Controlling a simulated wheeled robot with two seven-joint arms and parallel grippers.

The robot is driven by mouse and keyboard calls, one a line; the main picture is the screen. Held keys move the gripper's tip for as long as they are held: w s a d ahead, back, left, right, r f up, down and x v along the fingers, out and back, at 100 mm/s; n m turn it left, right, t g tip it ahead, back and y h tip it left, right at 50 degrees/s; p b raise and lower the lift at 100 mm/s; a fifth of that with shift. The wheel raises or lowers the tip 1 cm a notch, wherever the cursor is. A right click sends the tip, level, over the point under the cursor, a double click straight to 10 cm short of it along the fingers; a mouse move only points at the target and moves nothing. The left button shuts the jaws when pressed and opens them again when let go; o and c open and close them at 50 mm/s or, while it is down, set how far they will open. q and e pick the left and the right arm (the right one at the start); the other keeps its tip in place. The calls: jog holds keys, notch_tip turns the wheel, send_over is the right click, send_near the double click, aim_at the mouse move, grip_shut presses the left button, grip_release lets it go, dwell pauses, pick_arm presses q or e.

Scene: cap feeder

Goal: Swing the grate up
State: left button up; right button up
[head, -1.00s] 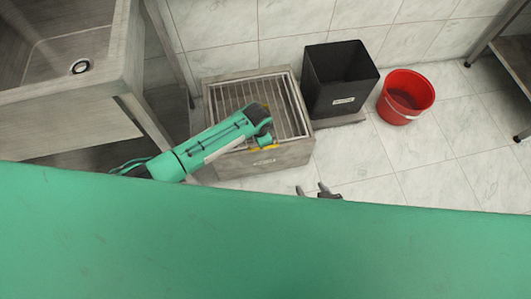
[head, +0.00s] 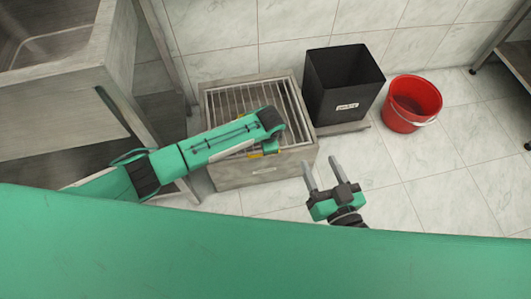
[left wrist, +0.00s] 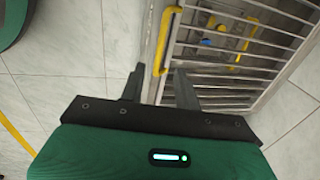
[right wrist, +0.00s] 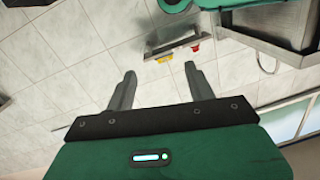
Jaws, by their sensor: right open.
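The slatted metal grate (head: 225,102) lies flat on top of the grey box (head: 236,178) in the head view. It also shows at the right of the left wrist view (left wrist: 270,52). A yellow handle (left wrist: 166,40) runs along the grate's near side there. My left gripper (left wrist: 159,70) is open, and the handle's lower end appears between its fingertips; I cannot tell whether they touch. In the head view my left arm's wrist covers part of the grate and most of that gripper. My right gripper (head: 322,164) is open and empty, in front of the box's right side.
A black bin (head: 340,88) stands right of the box, with a red bucket (head: 411,104) beyond it. A metal sink unit (head: 60,120) is at the left. Through the slats, yellow and blue items (left wrist: 207,42) show.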

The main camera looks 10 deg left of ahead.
pick_arm(q)
jog(key=f+b, duration=0.1)
jog(key=f, duration=0.1)
jog(key=w+f+b, duration=0.1)
jog(key=f, duration=0.4)
jog(key=shift+w+a+f+b, duration=0.2)
jog(key=shift+a+f+b, duration=0.1)
jog(key=shift+b, duration=0.1)
jog(key=shift+f, duration=0.2)
pick_arm(e)
jog(key=w+d+r+t, duration=0.1)
jog(key=d+r+t, duration=0.3)
jog(key=r+t, duration=0.4)
notch_tip(320, 180, up, 6)
jog(key=shift+f+t+y, duration=0.2)
jog(key=shift+t+y, duration=0.2)
pick_arm(q)
grip_shut()
